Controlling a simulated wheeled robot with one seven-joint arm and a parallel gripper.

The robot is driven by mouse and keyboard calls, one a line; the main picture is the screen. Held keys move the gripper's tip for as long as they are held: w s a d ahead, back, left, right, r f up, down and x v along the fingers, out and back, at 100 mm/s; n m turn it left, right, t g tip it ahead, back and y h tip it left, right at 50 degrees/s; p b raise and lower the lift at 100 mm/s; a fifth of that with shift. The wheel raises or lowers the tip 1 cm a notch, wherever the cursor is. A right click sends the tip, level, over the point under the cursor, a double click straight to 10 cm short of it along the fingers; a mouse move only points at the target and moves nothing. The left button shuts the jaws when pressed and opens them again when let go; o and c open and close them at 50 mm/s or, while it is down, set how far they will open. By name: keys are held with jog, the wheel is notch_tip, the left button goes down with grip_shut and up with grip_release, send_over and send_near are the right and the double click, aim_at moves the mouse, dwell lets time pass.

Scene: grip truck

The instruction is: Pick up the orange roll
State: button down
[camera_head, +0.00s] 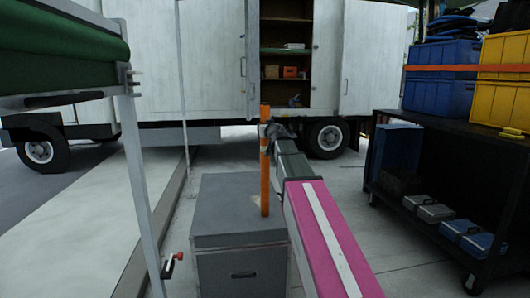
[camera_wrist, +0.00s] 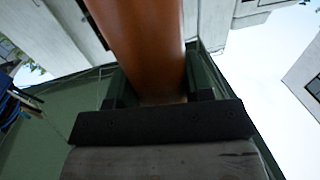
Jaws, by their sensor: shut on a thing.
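The orange roll (camera_head: 265,180) is a long, thin tube standing upright in the middle of the head view. My gripper (camera_head: 266,131) is shut around its upper part, and the top end sticks up above the fingers. The lower end shows in front of the top of a grey box (camera_head: 240,225); I cannot tell whether it touches the box. In the wrist view the roll (camera_wrist: 145,40) runs between the two dark fingers of my gripper (camera_wrist: 158,92), close to the palm. The fingers hide part of the roll.
A white truck (camera_head: 215,60) with an open shelved compartment stands behind. On the right is a dark cart (camera_head: 450,225) with blue and yellow crates and cases. A green-topped rack (camera_head: 65,50) with a metal post is at the left.

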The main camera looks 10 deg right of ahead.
aim_at(264, 118)
notch_tip(264, 118, up, 4)
jog(key=shift+s+a+r, duration=0.1)
jog(key=shift+a+r, duration=0.05)
jog(key=s+a+r, duration=0.5)
jog(key=a+r, duration=0.1)
jog(key=a, duration=0.3)
jog(key=shift+s+a+r, duration=0.35)
jog(key=shift+s, duration=0.05)
dwell(0.3)
